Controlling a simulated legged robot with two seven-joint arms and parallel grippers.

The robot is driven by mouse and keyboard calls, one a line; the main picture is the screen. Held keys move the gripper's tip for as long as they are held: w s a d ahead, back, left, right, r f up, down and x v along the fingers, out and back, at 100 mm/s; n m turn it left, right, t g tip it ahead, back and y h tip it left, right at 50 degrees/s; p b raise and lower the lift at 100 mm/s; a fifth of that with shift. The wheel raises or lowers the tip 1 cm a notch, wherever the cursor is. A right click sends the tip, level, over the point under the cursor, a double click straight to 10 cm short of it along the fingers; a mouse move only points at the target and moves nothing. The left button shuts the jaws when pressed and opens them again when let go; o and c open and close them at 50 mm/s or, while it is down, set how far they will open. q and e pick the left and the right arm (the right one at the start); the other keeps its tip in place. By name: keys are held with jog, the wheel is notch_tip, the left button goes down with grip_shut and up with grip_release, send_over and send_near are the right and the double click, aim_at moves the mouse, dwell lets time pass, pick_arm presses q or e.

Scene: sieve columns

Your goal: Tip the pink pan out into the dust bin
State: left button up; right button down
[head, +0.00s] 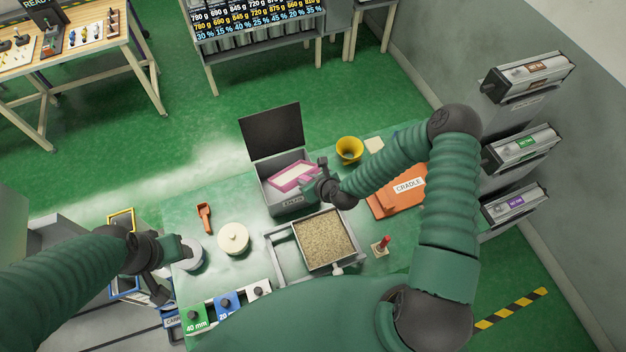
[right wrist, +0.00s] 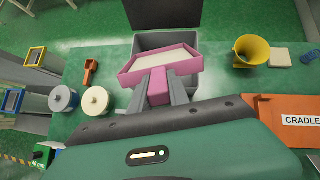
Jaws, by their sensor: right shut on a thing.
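The pink pan (head: 293,177) is over the open grey bin (head: 283,203), with pale material showing inside its rim. It looks roughly level. In the right wrist view the pan (right wrist: 162,66) covers much of the bin's opening. My right gripper (head: 316,187) is shut on the pan's pink handle, seen between the fingers in the right wrist view. The bin's dark lid (head: 273,131) stands open at the back; its front label is too small to read surely. My left gripper (head: 172,262) is at the left, beside a grey round container (head: 192,254); its fingers are unclear.
A sieve tray of grainy material (head: 323,238) stands in front of the bin. A cream lidded pot (head: 233,239) and orange scoop (head: 204,217) lie left. A yellow funnel (head: 349,149) and orange cradle (head: 399,192) are right, with a red-handled tool (head: 381,246) nearer.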

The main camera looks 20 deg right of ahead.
jog(key=w+r+g, duration=0.1)
jog(key=w+r, duration=0.1)
jog(key=w+r+g, duration=0.1)
jog(key=w, duration=0.1)
jog(key=shift+a+r+g+h, duration=0.3)
jog(key=shift+r, duration=0.1)
jog(key=shift+s+d+f+g, duration=0.15)
jog(key=shift+d+f+g, duration=0.2)
jog(key=shift+f+g, duration=0.1)
jog(key=shift+w+r, duration=0.2)
jog(key=shift+w, duration=0.05)
jog(key=shift+w+a+r+g, duration=0.25)
jog(key=shift+w+a+r, duration=0.1)
jog(key=shift+a+r, duration=0.2)
jog(key=shift+d, duration=0.1)
jog(key=shift+d, duration=0.3)
jog(key=shift+a, duration=0.3)
